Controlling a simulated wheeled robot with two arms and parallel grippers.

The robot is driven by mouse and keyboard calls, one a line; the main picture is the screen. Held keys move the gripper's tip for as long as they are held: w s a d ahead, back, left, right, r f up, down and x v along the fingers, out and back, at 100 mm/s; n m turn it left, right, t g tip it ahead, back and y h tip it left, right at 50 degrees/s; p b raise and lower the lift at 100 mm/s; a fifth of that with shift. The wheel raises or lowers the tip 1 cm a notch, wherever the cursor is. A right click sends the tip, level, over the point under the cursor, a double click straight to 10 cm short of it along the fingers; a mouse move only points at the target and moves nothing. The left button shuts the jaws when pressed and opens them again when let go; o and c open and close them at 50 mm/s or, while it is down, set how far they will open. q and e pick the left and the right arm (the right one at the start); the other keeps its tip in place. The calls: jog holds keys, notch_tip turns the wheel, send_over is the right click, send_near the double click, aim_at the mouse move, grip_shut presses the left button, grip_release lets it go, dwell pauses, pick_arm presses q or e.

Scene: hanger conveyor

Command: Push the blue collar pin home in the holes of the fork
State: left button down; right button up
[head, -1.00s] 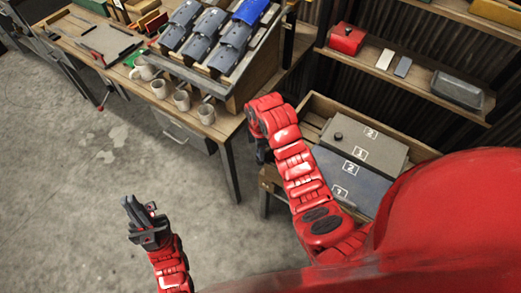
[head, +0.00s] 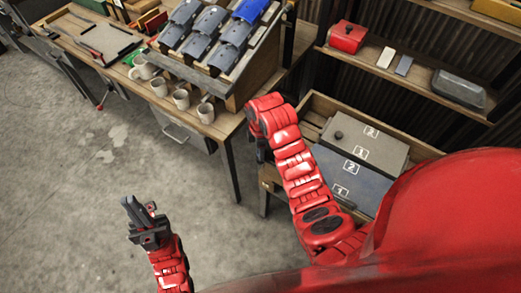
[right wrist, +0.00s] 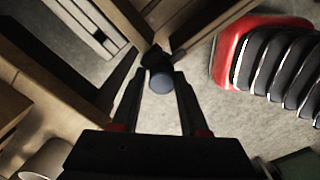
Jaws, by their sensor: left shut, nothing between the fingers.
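In the right wrist view a short blue-grey cylinder (right wrist: 161,80), seemingly the collar pin, shows end-on between the fingertips of my right gripper (right wrist: 160,84). A small dark part (right wrist: 154,57) lies just behind it at a wooden edge, possibly the fork; its holes cannot be made out. I cannot tell whether the fingers touch the cylinder. In the head view my right gripper (head: 262,150) is a dark shape beside the bench, mostly hidden by my red arm. My left gripper (head: 137,212) is shut and empty over the bare floor, away from the bench.
The wooden bench (head: 229,128) carries several mugs (head: 181,99) and a sloped rack (head: 262,62) of grey and blue parts. A wooden crate (head: 318,104) with numbered grey panels (head: 362,142) stands right of my right arm. Shelves rise behind. The floor at left is clear.

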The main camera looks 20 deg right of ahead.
jog(key=shift+o, duration=0.5)
jog(key=shift+s+f, duration=0.2)
jog(key=shift+s+r, duration=0.1)
jog(key=shift+s, duration=0.05)
jog(key=shift+r+p, duration=0.35)
jog(key=r+p, duration=0.5)
jog(key=r, duration=0.2)
jog(key=shift+w+r+p, duration=0.2)
jog(key=shift+r+p, duration=0.1)
jog(key=shift+p, duration=0.1)
notch_tip(320, 180, up, 9)
jog(key=p, duration=0.4)
jog(key=shift+r, duration=0.15)
